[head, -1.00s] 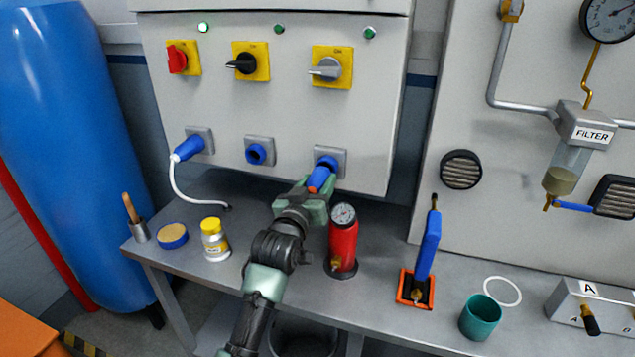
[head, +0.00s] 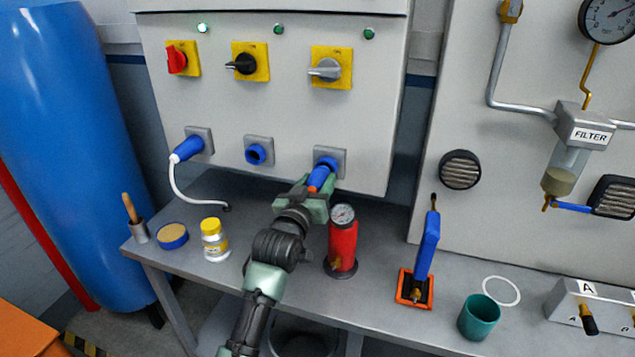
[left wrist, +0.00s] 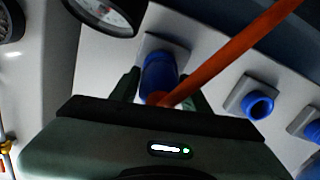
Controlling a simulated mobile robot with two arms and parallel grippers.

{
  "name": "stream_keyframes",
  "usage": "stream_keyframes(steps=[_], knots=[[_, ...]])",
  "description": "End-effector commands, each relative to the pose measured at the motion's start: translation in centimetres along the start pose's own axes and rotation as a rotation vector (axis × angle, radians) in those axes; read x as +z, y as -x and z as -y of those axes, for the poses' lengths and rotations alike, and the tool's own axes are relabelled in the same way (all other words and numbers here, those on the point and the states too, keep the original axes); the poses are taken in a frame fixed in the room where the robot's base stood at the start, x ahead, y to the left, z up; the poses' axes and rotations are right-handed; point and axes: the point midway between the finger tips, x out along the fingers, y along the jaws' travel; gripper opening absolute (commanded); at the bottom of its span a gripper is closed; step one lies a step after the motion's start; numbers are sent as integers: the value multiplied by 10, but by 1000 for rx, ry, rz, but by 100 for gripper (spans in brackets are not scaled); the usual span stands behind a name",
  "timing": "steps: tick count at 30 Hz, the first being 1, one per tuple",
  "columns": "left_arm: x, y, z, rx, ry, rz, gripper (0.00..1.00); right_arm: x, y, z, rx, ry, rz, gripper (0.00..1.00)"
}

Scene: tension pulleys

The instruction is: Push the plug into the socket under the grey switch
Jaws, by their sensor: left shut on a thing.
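The grey switch (head: 326,69) sits on a yellow plate at the right of the cabinet. Below it is the right-hand socket (head: 339,156), with a square grey plate. My left gripper (head: 318,188) is shut on the blue plug (head: 320,178), which has an orange rear end. The plug's front is at the socket mouth; how deep it sits cannot be told. In the left wrist view the plug (left wrist: 158,76) lies between the fingers, in line with the socket plate (left wrist: 153,42), and an orange cable (left wrist: 230,60) runs to the upper right. My right gripper is out of view.
A red gauge cylinder (head: 343,247) stands close right of my left arm. An empty blue socket (head: 256,153) is under the black switch (head: 243,64); a plug with a white cable (head: 187,149) is under the red switch. A yellow-capped jar (head: 213,240) stands left on the bench.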

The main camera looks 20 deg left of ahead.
Motion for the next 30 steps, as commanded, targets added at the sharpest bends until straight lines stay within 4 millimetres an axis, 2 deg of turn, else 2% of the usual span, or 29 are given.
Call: stream_keyframes(steps=[30], knots=[[0, -16, 0, 1, 0, -2, 0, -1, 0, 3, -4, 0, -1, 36]])
